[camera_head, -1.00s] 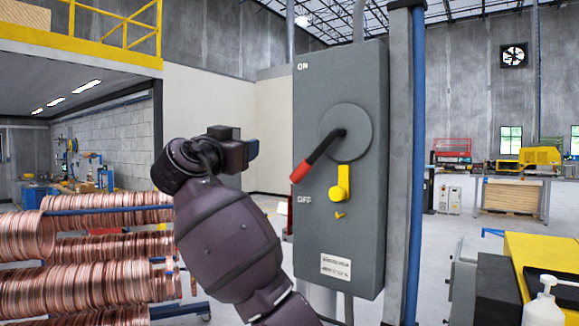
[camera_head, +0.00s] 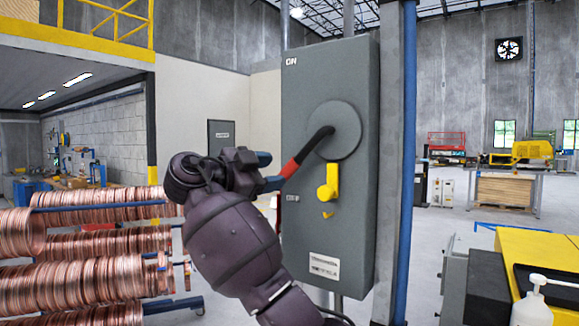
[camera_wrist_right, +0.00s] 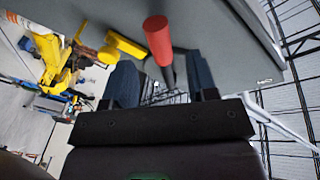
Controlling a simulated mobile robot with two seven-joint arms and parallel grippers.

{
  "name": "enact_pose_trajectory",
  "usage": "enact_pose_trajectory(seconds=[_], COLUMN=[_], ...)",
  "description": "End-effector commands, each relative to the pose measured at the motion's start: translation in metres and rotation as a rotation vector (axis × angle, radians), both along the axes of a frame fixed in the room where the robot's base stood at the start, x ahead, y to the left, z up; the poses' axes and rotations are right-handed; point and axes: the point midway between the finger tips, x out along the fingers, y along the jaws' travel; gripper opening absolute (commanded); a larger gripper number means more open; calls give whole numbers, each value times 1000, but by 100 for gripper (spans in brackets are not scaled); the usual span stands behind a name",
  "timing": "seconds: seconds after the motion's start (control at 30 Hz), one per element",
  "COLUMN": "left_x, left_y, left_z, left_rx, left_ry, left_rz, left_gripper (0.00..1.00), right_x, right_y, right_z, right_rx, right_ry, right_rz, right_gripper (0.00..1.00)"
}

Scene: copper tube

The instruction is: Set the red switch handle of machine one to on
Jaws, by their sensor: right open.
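The grey switch box (camera_head: 350,225) stands upright, with ON printed at its top and a lower label beside the handle. Its handle has a black bent arm on a round grey disc and a red grip (camera_head: 290,168) that points down and left. My right gripper (camera_head: 268,171) is open just left of the red grip, its two fingertips above and below the grip's end. In the right wrist view, the red grip (camera_wrist_right: 158,38) shows in the gap between the open fingers (camera_wrist_right: 160,84), not clamped. My left gripper is not in view.
A yellow latch (camera_head: 329,185) is on the box just below the handle. A grey post with a blue pipe (camera_head: 405,160) runs along the box's right side. Copper coils (camera_head: 80,285) fill the lower left. A yellow-topped bench (camera_head: 535,255) with a white bottle (camera_head: 532,305) is at lower right.

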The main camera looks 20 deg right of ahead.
Motion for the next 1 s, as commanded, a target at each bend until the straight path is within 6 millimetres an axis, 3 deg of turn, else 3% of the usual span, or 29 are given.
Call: enact_pose_trajectory(seconds=[0.1,0.33,0.77,1.0], left_x=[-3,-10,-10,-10], left_y=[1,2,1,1], left_z=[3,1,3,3], left_rx=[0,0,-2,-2], left_ry=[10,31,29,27], left_rz=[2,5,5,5], left_gripper=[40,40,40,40], right_x=[8,18,22,22], right_y=[-20,-45,-53,-52], right_z=[1,1,0,0], right_rx=[0,-2,0,0], right_ry=[1,1,1,1], right_rz=[-1,0,2,1], right_gripper=[53,53,53,19])
